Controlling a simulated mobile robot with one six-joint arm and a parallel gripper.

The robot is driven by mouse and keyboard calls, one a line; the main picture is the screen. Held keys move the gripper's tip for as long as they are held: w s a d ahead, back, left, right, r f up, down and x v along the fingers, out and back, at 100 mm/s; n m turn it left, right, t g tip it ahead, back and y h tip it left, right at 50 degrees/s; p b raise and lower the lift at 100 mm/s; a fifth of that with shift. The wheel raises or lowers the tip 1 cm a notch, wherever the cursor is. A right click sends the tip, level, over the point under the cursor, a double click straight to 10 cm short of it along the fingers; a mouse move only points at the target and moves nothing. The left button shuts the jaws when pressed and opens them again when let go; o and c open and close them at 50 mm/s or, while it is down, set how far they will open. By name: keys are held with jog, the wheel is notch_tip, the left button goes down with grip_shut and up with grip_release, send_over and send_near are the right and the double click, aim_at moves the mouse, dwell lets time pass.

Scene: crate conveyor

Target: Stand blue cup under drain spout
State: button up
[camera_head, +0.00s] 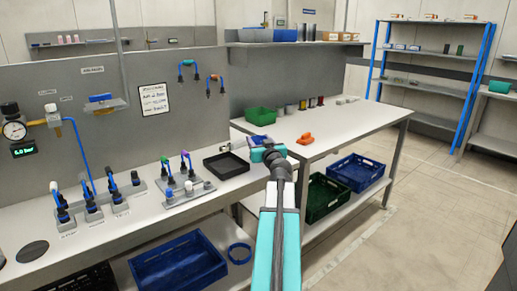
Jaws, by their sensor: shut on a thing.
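My teal arm reaches forward from the bottom of the view. My gripper (262,146) is small and far off, over the gap between the left bench and the right table. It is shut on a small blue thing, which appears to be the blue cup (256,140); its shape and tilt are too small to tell. The drain spout is not clearly marked.
A black tray (226,172) lies on the left bench near my gripper. Fixtures with blue and coloured plugs (183,176) stand left of it. A green bin (261,116) and orange piece (305,138) are on the right table. Blue crates (180,265) and a green crate are below.

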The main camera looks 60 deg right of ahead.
jog(key=shift+w+d+f, duration=0.15)
jog(key=shift+w+d, duration=0.15)
jog(key=shift+d, duration=0.15)
jog(key=shift+a+f, duration=0.1)
jog(key=shift+f, duration=1.55)
jog(key=shift+f+b, duration=0.2)
jog(key=shift+b, duration=0.35)
jog(key=o, duration=1.1)
jog(key=shift+r+p, duration=0.3)
jog(key=shift+p, duration=0.15)
